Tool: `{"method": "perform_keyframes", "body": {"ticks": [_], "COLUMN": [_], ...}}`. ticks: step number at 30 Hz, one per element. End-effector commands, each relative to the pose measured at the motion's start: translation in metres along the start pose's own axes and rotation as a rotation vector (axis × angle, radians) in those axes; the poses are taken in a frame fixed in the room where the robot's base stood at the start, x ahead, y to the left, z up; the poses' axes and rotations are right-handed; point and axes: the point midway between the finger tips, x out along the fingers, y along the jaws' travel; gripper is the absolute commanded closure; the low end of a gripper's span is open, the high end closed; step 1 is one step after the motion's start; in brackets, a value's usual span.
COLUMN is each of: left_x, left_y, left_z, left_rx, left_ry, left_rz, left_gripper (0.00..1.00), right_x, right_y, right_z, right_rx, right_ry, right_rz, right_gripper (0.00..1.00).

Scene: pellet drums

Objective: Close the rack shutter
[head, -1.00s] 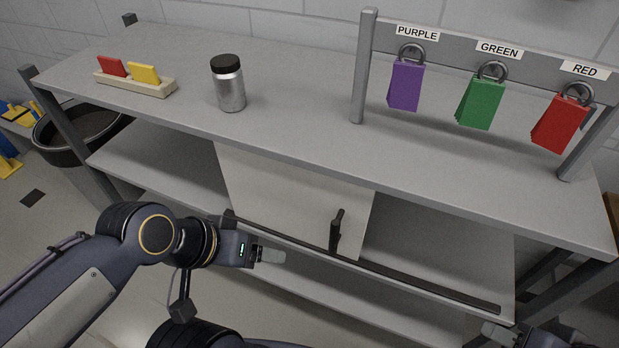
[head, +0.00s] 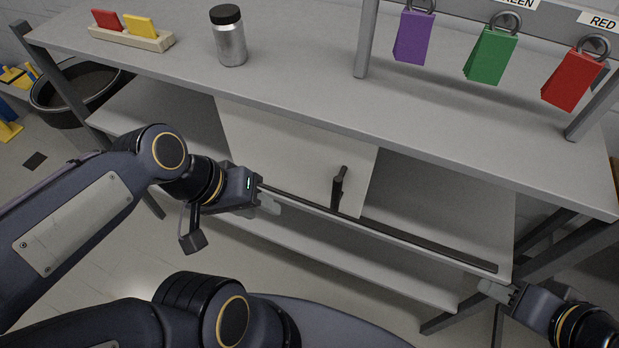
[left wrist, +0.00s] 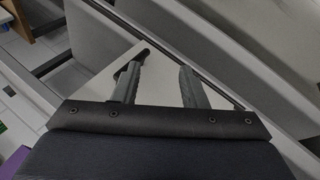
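The rack shutter (head: 290,150) is a pale panel below the worktop, standing over the left-middle part of the rack's shelf opening. Its dark upright handle (head: 339,190) is near its right edge, beside a long dark rail (head: 425,245). My left gripper (head: 272,203) is in front of the shutter's lower left part, left of the handle and apart from it. In the left wrist view its two fingers (left wrist: 161,68) are spread with nothing between them; the handle (left wrist: 140,57) shows near the left fingertip. My right gripper (head: 487,289) is by the rack's lower right; its finger gap is unclear.
The worktop (head: 300,88) carries a metal jar (head: 230,38), a holder (head: 130,38) with red and yellow tags, and a frame with purple (head: 414,38), green (head: 490,56) and red (head: 572,80) padlocks. A dark tub (head: 75,90) stands left. The shelf opening right of the shutter is clear.

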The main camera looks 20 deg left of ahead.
Motion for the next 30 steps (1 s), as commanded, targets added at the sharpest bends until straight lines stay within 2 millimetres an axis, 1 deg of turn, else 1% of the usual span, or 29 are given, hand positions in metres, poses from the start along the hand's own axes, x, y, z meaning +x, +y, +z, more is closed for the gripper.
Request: {"method": "perform_keyframes", "body": {"ticks": [1,5,8,9,11,12,15,18,21,23,26,30], "left_x": [0.012,0.034,0.051,0.057,0.068,0.075,0.089,0.1,0.105,0.107,0.109,0.114], "left_y": [-0.005,-0.009,-0.015,-0.019,-0.027,-0.033,-0.052,-0.072,-0.086,-0.09,-0.089,-0.073], "left_z": [-0.004,-0.02,-0.038,-0.046,-0.06,-0.07,-0.092,-0.109,-0.119,-0.122,-0.124,-0.12], "left_rx": [-0.11,-0.437,-0.685,-0.782,-0.924,-1.014,-1.202,-1.333,-1.41,-1.433,-1.447,-1.445], "left_ry": [-0.085,-0.318,-0.494,-0.564,-0.666,-0.729,-0.871,-0.979,-1.044,-1.065,-1.08,-1.084], "left_rz": [0.01,0.081,0.158,0.195,0.256,0.302,0.418,0.521,0.593,0.619,0.635,0.634], "left_gripper": [0.68,0.85,0.98,1.0,1.0,1.0,1.0,1.0,1.0,1.0,1.0,1.0], "right_x": [0.008,0.019,0.027,0.03,0.034,0.037,0.043,0.047,0.049,0.05,0.048,0.045], "right_y": [0.004,0.009,0.012,0.014,0.016,0.017,0.02,0.022,0.022,0.023,0.022,0.02], "right_z": [0.004,0.01,0.014,0.015,0.018,0.019,0.022,0.024,0.025,0.025,0.025,0.023], "right_rx": [0.0,0.0,0.0,0.0,0.0,0.0,0.0,0.0,0.0,0.0,0.0,0.0], "right_ry": [0.0,0.0,0.0,0.0,0.0,0.0,0.0,0.0,0.0,0.0,0.0,0.0], "right_rz": [0.0,0.0,0.0,0.0,0.0,0.0,0.0,0.0,0.0,0.0,0.0,0.0], "right_gripper": [0.61,0.61,0.61,0.61,0.61,0.61,0.61,0.61,0.61,0.61,0.61,0.61]}}
